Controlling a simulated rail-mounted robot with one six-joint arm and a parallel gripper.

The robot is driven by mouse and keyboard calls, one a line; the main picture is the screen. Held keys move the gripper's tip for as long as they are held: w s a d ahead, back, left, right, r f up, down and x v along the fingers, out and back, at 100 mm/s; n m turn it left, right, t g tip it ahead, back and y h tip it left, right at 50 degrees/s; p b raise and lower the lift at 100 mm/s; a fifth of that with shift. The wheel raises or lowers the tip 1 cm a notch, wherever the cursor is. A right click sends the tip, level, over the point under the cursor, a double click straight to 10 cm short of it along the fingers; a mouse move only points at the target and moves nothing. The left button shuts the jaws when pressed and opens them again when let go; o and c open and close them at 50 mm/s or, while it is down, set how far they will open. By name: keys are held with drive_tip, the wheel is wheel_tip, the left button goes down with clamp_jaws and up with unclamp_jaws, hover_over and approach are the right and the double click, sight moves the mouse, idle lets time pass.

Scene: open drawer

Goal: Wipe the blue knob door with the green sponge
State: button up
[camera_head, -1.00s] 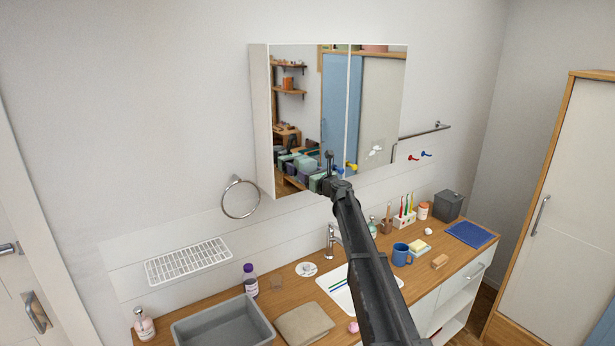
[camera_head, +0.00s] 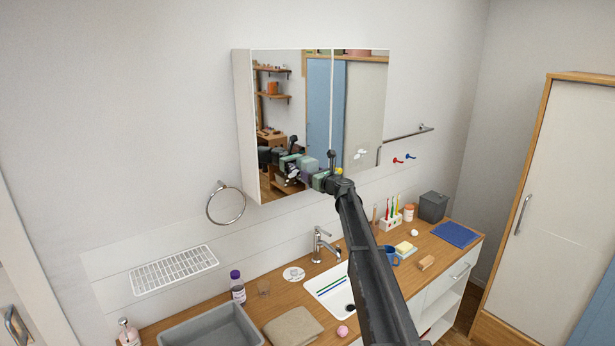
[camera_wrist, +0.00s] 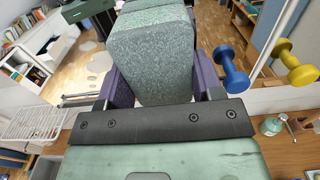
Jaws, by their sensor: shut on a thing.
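My gripper (camera_wrist: 160,82) is shut on the green sponge (camera_wrist: 150,65), a speckled grey-green block between purple fingers. The sponge's front is close to or against the mirror, where its reflection shows above it; I cannot tell whether they touch. The blue knob (camera_wrist: 230,80) is just right of the sponge, on the left mirrored door (camera_head: 290,110). The yellow knob (camera_wrist: 299,70) is farther right, across the door seam. Pale patches (camera_wrist: 86,45) show left of the sponge; I cannot tell whether they are marks or reflections. In the head view my arm and gripper (camera_head: 326,184) cover the knob area.
The right mirrored door (camera_head: 365,110) has white marks. A towel ring (camera_head: 226,204) and white rack (camera_head: 175,269) are left of the cabinet. Below are the faucet (camera_head: 320,243), a grey basin (camera_head: 212,328), a blue mug (camera_head: 391,256) and toothbrush holder (camera_head: 390,222).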

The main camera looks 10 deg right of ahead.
sight(281, 177)
drive_tip(key=shift+a, duration=0.1)
drive_tip(key=shift+s+a, duration=0.8)
drive_tip(key=shift+a, duration=0.95)
drive_tip(key=shift+s+a, duration=0.8)
drive_tip(key=shift+a, duration=1)
drive_tip(key=shift+s+a, duration=0.8)
drive_tip(key=shift+a, duration=0.95)
drive_tip(key=shift+r+p, duration=0.35)
drive_tip(key=shift+w+d+f, duration=0.1)
drive_tip(key=shift+w+d, duration=0.7)
drive_tip(key=shift+d, duration=0.95)
drive_tip(key=shift+w+d+r, duration=0.1)
drive_tip(key=shift+w+d, duration=0.65)
drive_tip(key=shift+d, duration=1.05)
drive_tip(key=shift+w+d+f, duration=0.1)
drive_tip(key=shift+w+d, duration=0.7)
drive_tip(key=shift+d, duration=0.95)
drive_tip(key=shift+s+a, duration=0.8)
drive_tip(key=shift+a, duration=0.95)
drive_tip(key=shift+s+a, duration=0.75)
drive_tip(key=shift+a, duration=1.05)
drive_tip(key=shift+s+a, duration=0.8)
drive_tip(key=shift+a, duration=0.95)
drive_tip(key=shift+d, duration=0.1)
drive_tip(key=v, duration=0.6)
